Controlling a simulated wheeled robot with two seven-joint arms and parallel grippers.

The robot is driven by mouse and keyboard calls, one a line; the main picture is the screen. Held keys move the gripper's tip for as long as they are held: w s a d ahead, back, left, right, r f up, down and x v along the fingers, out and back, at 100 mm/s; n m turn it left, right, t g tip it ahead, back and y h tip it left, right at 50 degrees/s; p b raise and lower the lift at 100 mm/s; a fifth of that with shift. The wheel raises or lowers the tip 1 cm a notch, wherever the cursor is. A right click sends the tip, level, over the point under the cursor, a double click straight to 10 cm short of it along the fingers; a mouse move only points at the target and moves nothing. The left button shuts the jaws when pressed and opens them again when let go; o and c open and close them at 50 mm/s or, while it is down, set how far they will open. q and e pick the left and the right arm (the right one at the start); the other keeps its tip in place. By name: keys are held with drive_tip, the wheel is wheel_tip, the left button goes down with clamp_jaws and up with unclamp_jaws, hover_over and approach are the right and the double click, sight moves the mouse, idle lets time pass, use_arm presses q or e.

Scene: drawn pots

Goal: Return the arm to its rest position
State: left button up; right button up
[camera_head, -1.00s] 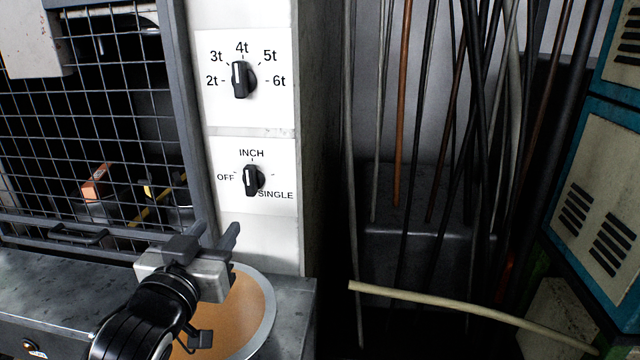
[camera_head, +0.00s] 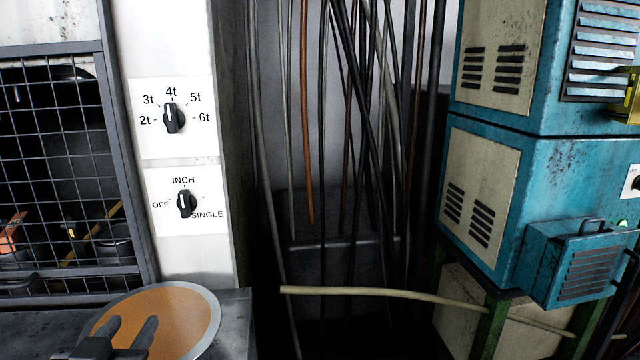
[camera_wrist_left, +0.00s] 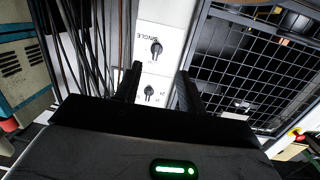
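My left gripper (camera_head: 128,330) shows at the bottom left of the head view, over an orange-brown round disc with a pale rim. Its two fingers stand apart with nothing between them. The fingers also show apart in the left wrist view (camera_wrist_left: 158,85), with the dial panel beyond them. The rest of the left arm is mostly below the head view's edge. The upper knob (camera_head: 174,118) stands upright near 4t. The lower knob (camera_head: 186,203) stands roughly upright, near INCH. The gripper is apart from both knobs. My right gripper is not in view.
The disc (camera_head: 196,322) lies on a grey ledge (camera_head: 236,310). A wire mesh guard (camera_head: 60,170) is at the left. Hanging rods and cables (camera_head: 307,120) fill the middle, with a pale rod (camera_head: 380,292) across below. Blue cabinets (camera_head: 540,190) stand at the right.

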use_arm(q)
drive_tip(key=s+d+f+m+g+h, duration=0.1)
drive_tip(key=s+d+f, duration=0.3)
drive_tip(key=f, duration=0.5)
drive_tip(key=s+d+f+m+g+h, duration=0.2)
drive_tip(key=s+d+f+g, duration=0.1)
drive_tip(key=f, duration=0.7)
drive_tip(key=s+d+f+m+g+h, duration=0.1)
drive_tip(key=s+d+f, duration=0.4)
drive_tip(key=f, duration=0.5)
drive_tip(key=shift+s+d+g+h, duration=0.25)
drive_tip(key=shift+d+g+h, duration=0.55)
drive_tip(key=shift+d, duration=0.2)
drive_tip(key=shift+f, duration=0.1)
drive_tip(key=shift+c, duration=0.4)
